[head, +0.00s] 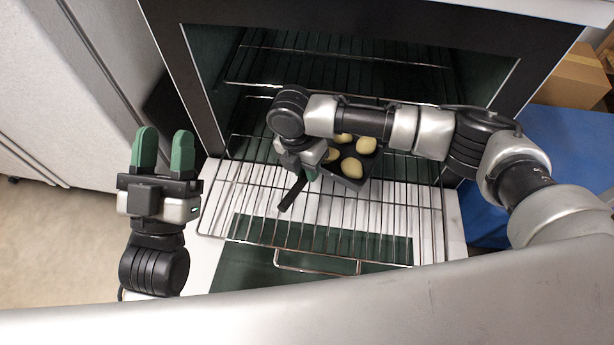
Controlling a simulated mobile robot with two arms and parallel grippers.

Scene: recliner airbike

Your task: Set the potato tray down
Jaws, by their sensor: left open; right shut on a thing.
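The potato tray (352,183) is a small dark tray with several pale potatoes (351,168) in it. It is over the pulled-out wire rack (321,218) of the open oven; I cannot tell whether it touches the rack. My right gripper (312,172) is shut at the tray's left side, and a dark handle-like bar (291,194) sticks out below it. My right arm hides part of the tray. My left gripper (163,150) is open and empty, left of the oven, with its green fingers pointing away from me.
The open oven (340,50) has another wire rack (340,70) inside. The lowered oven door (225,255) lies under the pulled-out rack. A white cabinet (60,90) stands at the left. A blue surface (570,150) and cardboard box (575,80) are at the right. The rack's front part is bare.

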